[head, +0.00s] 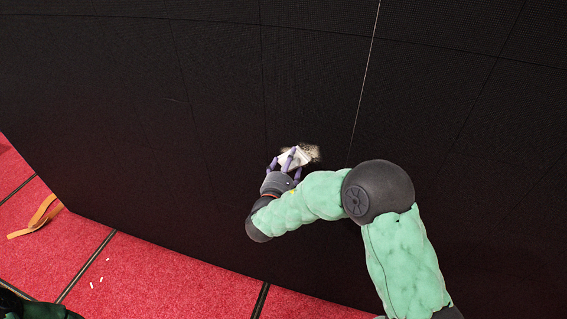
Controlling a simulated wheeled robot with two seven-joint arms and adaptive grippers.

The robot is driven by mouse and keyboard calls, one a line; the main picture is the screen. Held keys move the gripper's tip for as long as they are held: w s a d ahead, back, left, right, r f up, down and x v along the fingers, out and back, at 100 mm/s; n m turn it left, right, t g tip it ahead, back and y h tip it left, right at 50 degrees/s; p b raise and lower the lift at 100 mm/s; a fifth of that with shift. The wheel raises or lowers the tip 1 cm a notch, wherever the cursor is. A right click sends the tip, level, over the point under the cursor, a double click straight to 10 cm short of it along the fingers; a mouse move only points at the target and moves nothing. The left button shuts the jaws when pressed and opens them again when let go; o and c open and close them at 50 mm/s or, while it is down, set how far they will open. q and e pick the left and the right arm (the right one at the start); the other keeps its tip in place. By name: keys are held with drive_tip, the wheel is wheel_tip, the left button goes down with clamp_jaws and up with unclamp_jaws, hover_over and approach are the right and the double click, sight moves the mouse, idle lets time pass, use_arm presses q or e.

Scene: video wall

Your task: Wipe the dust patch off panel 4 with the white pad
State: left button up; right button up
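The black video wall (215,150) fills most of the head view, split by thin panel seams. A speckled tan dust patch (313,153) shows on it near the middle. The white pad (294,160) is between the purple fingers of my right gripper (287,162), whose arm comes in from the lower right. The pad overlaps the left part of the dust patch and hides what lies behind it. I cannot tell whether the pad touches the wall. No panel number is visible. My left gripper is out of view.
Red floor tiles (150,275) with dark gaps lie along the wall's foot. An orange strap (38,218) lies on the floor at the left. Small white bits (97,281) are scattered near the lower left. A bright seam line (364,85) runs down the wall right of the patch.

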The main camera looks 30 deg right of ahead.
sight(303, 162)
drive_tip(key=shift+s+d+b, duration=0.6)
drive_tip(key=shift+s+d, duration=0.55)
drive_tip(key=shift+s+d+b, duration=0.9)
drive_tip(key=shift+s+d, duration=0.7)
drive_tip(key=shift+s, duration=0.2)
drive_tip(key=shift+a+b, duration=0.1)
drive_tip(key=shift+b, duration=0.3)
drive_tip(key=shift+w+a+b, duration=0.6)
drive_tip(key=shift+w+a, duration=0.75)
drive_tip(key=shift+w, duration=0.1)
drive_tip(key=shift+w+a+b, duration=0.65)
drive_tip(key=shift+w+a, duration=0.4)
drive_tip(key=shift+w, duration=0.3)
drive_tip(key=shift+w+a+b, duration=0.35)
drive_tip(key=shift+w+a, duration=0.4)
drive_tip(key=shift+w, duration=0.15)
drive_tip(key=shift+w+a+b, duration=0.35)
drive_tip(key=shift+w+a, duration=0.35)
drive_tip(key=shift+w, duration=0.2)
drive_tip(key=shift+r+p, duration=0.85)
drive_tip(key=shift+r, duration=0.75)
drive_tip(key=shift+s+d+f+b, duration=0.15)
drive_tip(key=shift+s+d+b, duration=0.25)
drive_tip(key=shift+s, duration=0.2)
drive_tip(key=shift+s+d+b, duration=0.4)
drive_tip(key=shift+s+d, duration=0.45)
drive_tip(key=shift+s, duration=0.15)
drive_tip(key=shift+s+d+b, duration=0.95)
drive_tip(key=shift+s+d, duration=0.5)
drive_tip(key=shift+s, duration=0.1)
